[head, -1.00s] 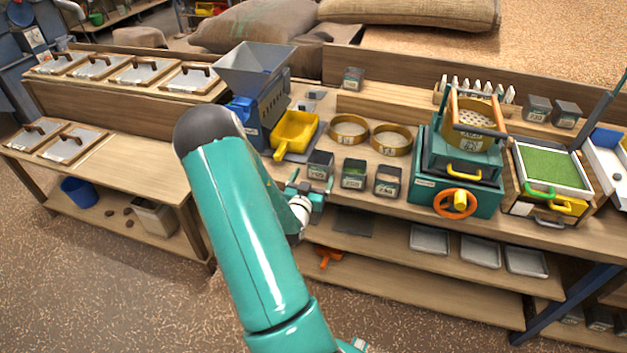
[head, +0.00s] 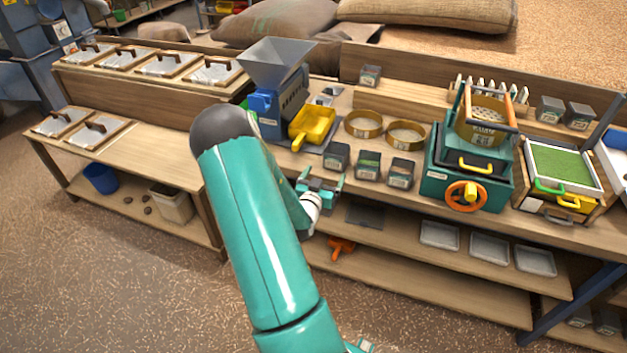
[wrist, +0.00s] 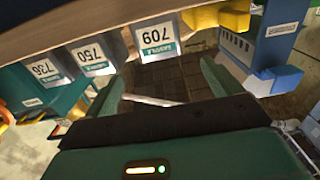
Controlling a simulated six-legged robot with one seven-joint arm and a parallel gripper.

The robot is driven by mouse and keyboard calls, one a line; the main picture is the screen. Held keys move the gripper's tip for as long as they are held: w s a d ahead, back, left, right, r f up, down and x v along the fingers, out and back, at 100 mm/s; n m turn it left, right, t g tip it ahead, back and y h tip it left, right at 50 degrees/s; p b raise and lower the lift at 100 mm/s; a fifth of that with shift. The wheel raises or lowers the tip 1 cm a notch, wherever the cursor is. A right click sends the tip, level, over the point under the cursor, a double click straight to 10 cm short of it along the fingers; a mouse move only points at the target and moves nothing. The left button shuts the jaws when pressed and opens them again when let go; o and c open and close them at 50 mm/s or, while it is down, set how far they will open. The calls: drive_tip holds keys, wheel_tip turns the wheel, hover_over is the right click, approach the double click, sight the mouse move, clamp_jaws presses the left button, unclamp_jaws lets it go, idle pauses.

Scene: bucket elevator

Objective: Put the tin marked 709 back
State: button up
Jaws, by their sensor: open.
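The tin marked 709 (wrist: 158,38) shows its label upside down in the wrist view, just beyond my fingers. In the head view it appears to be the leftmost of three dark tins (head: 337,157) at the bench's front edge, nearest the blue machine. My gripper (head: 321,182) is open and empty, just in front of and below that tin. In the wrist view its two green fingers (wrist: 163,88) are spread, with the tin between their lines and apart from them.
Tins marked 750 (wrist: 92,55) and 736 (wrist: 46,72) stand beside it. The blue machine (head: 277,100) with a yellow scoop (head: 312,125) is left, two brass sieves (head: 363,124) behind. Another dark tin (head: 370,76) stands on the raised back shelf (head: 400,104), with bare wood beside it.

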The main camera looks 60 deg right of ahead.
drive_tip(key=shift+d+f, duration=0.1)
drive_tip(key=shift+d, duration=0.1)
drive_tip(key=w+a+r+t+y, duration=0.2)
drive_tip(key=w+a+r+y, duration=0.3)
drive_tip(key=w, duration=0.4)
drive_tip(key=w+a+r+n+t+y, duration=0.1)
drive_tip(key=w+a+r+n+y, duration=0.2)
drive_tip(key=a, duration=0.5)
drive_tip(key=w+a+r+n+t+y, duration=0.15)
drive_tip(key=w+a+r, duration=0.25)
drive_tip(key=a, duration=0.4)
drive_tip(key=w+a+r+n+t+y, duration=0.2)
drive_tip(key=w+a+r+y, duration=0.15)
drive_tip(key=a, duration=0.45)
drive_tip(key=s+a+r+n+y, duration=0.2)
drive_tip(key=s+a+r+n, duration=0.15)
drive_tip(key=a, duration=0.55)
drive_tip(key=s+a+r+n+g+y, duration=0.1)
drive_tip(key=s+a+r+n+g, duration=0.1)
drive_tip(key=s+a, duration=0.5)
drive_tip(key=s+a+r+n+g+y, duration=0.1)
drive_tip(key=s+a+r+n+g, duration=0.1)
drive_tip(key=s+a+r+n, duration=0.2)
drive_tip(key=s+a, duration=0.3)
drive_tip(key=s, duration=0.3)
drive_tip(key=shift+a+r+y, duration=0.2)
drive_tip(key=shift+a+y, duration=0.15)
drive_tip(key=shift+y, duration=0.05)
